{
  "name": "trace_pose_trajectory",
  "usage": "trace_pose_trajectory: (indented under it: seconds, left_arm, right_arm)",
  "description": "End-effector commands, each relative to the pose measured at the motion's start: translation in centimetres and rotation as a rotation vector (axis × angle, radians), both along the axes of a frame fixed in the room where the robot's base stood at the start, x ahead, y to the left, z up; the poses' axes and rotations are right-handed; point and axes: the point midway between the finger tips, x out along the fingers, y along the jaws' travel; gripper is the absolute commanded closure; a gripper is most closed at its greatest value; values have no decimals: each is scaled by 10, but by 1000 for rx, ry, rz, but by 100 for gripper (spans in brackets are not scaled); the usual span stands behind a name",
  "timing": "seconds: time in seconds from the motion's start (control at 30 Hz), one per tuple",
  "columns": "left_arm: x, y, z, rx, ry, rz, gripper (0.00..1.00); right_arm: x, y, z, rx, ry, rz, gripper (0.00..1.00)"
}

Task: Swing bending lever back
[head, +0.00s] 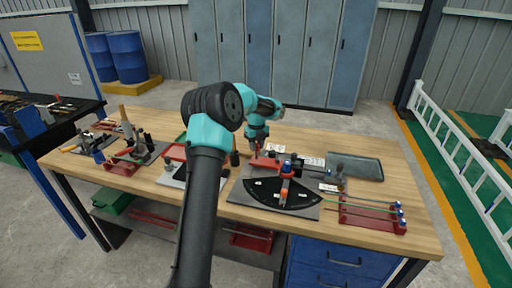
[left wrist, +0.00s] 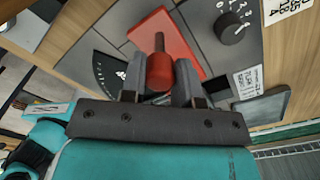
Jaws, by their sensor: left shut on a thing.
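The bending station is a grey plate (head: 247,194) on the wooden bench, with a black fan-shaped angle scale (head: 265,192). In the left wrist view the lever's red, round-ended handle (left wrist: 160,72) stands out in front of a red block (left wrist: 172,30). My left gripper (left wrist: 158,88) is shut on this handle, one finger on each side. In the head view my left gripper (head: 254,146) points down at the station's back left, beside the red parts. The handle itself is hard to make out there. My right gripper is not in view.
A black dial knob (left wrist: 232,28) is close to the red block. A grey tray (head: 358,167) lies at the back right. A red rack (head: 365,218) holding thin rods stands at the right. Several small fixtures, one a red stand (head: 125,163), crowd the bench's left side.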

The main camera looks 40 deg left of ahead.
Motion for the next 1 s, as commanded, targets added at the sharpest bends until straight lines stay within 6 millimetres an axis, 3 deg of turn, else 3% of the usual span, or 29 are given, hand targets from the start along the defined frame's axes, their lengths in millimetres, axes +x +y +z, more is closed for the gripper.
trace_pose_trajectory:
  seconds: [0.33,0.37,0.6,1.0]
  left_arm:
    - [3,0,1,3,-6,-6,100]
    - [3,0,1,3,-6,-6,69]
    - [2,0,0,3,-4,-5,46]
    - [2,0,7,2,-4,-4,46]
  right_arm:
    - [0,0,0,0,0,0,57]
    - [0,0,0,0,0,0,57]
    - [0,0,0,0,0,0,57]
    - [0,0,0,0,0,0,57]
